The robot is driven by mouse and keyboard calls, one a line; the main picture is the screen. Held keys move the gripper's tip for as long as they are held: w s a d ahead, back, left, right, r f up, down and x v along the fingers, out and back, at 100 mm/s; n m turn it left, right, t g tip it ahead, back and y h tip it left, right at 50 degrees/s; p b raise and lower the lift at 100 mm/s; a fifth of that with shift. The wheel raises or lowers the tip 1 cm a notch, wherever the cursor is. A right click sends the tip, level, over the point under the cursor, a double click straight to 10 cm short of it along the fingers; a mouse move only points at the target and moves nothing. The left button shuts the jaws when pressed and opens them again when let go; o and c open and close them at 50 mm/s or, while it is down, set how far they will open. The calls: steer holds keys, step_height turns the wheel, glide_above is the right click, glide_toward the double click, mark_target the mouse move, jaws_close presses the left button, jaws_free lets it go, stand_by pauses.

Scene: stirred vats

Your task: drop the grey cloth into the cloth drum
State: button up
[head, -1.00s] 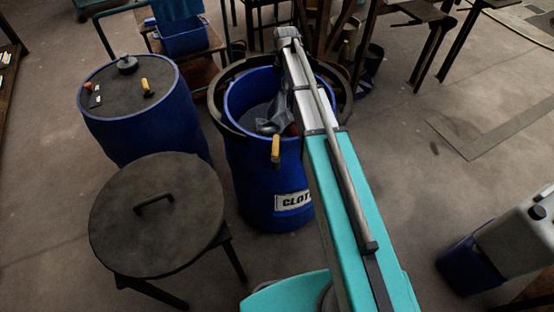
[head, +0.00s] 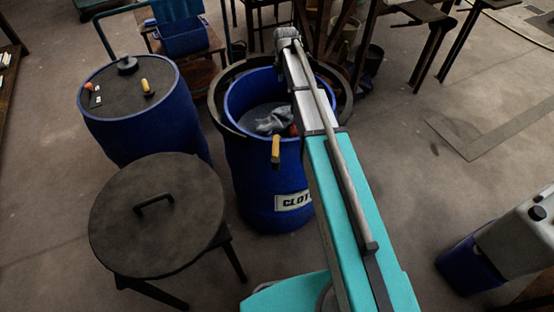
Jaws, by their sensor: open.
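The cloth drum (head: 255,180) is the open blue drum in the middle, with a white label whose visible letters read "CLOT". A crumpled light grey cloth (head: 272,122) lies inside it, below the rim, on a dark greyish content. A small reddish piece shows beside the cloth, partly covered by my arm. My arm crosses over the right side of the drum. My gripper is not visible; the arm hides that area. No hold on the cloth can be seen.
A dark ring (head: 222,112) surrounds the drum's upper part. A yellow handle (head: 275,150) hangs at its front rim. A round black lid (head: 150,225) lies on a stand at front left. A closed blue drum (head: 145,125) stands at left. The right floor is mostly clear.

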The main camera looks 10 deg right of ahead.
steer(key=shift+o, duration=0.9)
steer(key=shift+r, duration=0.15)
step_height(320, 180, up, 5)
steer(key=p, duration=0.5)
steer(key=shift+r+p, duration=0.15)
steer(key=shift+p, duration=0.15)
stand_by(0.3)
steer(key=s+m, duration=2.1)
steer(key=s, duration=0.8)
steer(key=shift+d, duration=0.15)
steer(key=shift+s, duration=0.1)
